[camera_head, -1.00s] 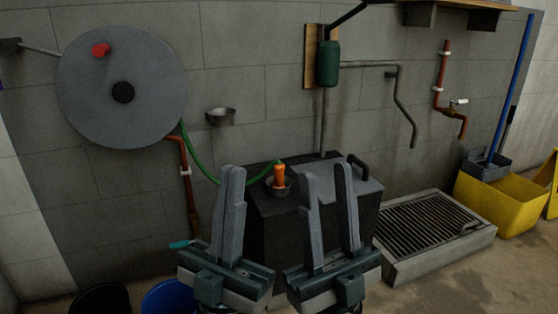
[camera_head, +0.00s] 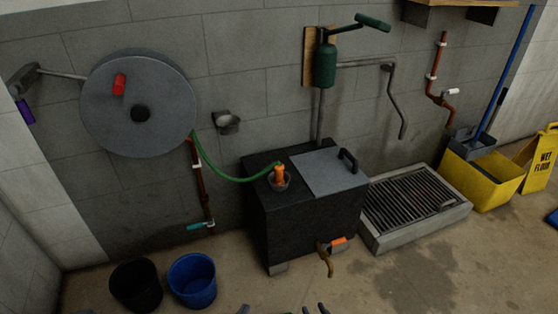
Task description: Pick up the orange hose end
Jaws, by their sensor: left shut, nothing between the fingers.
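The orange hose end (camera_head: 280,173) stands upright in a small round metal cup (camera_head: 281,184) on top of the black tank (camera_head: 305,216). A green hose (camera_head: 224,174) runs from it in a sagging curve to the grey reel (camera_head: 138,113) on the wall. Only the fingertips of my grippers show at the bottom edge, well below and in front of the tank. My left gripper (camera_head: 243,309) is shut and empty. My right gripper (camera_head: 315,309) shows two tips apart, open and empty. Neither touches the hose end.
A black bucket (camera_head: 135,285) and a blue bucket (camera_head: 192,281) stand on the floor at left. A brass tap (camera_head: 328,262) with an orange handle sticks out of the tank's front. A floor grate (camera_head: 414,205) and yellow mop bucket (camera_head: 487,185) are at right.

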